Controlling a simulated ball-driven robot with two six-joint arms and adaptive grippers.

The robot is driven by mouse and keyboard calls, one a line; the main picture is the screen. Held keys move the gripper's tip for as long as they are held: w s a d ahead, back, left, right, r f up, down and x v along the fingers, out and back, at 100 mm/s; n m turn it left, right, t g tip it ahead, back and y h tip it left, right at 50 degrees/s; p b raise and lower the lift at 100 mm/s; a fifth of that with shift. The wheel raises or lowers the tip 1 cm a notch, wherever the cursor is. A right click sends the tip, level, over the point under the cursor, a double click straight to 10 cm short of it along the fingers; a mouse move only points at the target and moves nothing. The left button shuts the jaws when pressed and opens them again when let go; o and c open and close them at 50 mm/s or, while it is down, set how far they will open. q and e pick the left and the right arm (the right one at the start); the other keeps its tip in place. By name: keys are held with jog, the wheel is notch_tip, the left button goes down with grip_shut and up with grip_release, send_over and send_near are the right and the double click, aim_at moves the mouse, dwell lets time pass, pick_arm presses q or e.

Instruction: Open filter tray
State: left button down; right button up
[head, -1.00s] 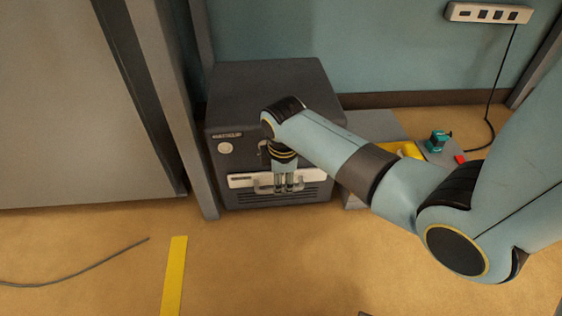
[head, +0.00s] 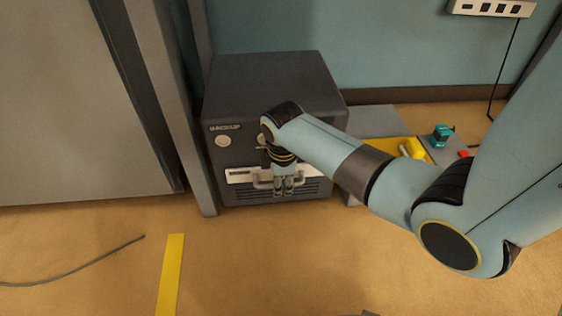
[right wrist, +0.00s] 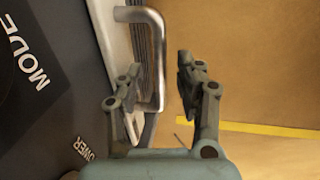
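The filter tray (head: 239,176) is a pale strip low on the front of a dark grey machine (head: 275,78). It looks flush with the front. Its grey handle (head: 258,183) is partly hidden behind my right gripper (head: 284,191). In the right wrist view, the tray's pale front (right wrist: 110,32) runs along the left and the metal handle (right wrist: 158,50) stands out from it. The fingers of my right gripper (right wrist: 160,72) are open, one on each side of the handle bar, with a visible gap on the right side. My left gripper is not in view.
A grey post (head: 203,170) stands close to the machine's left side. A low platform with a yellow item (head: 411,148) and a teal tool (head: 442,135) sits to the right.

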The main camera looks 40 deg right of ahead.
grip_shut()
dwell(0.7)
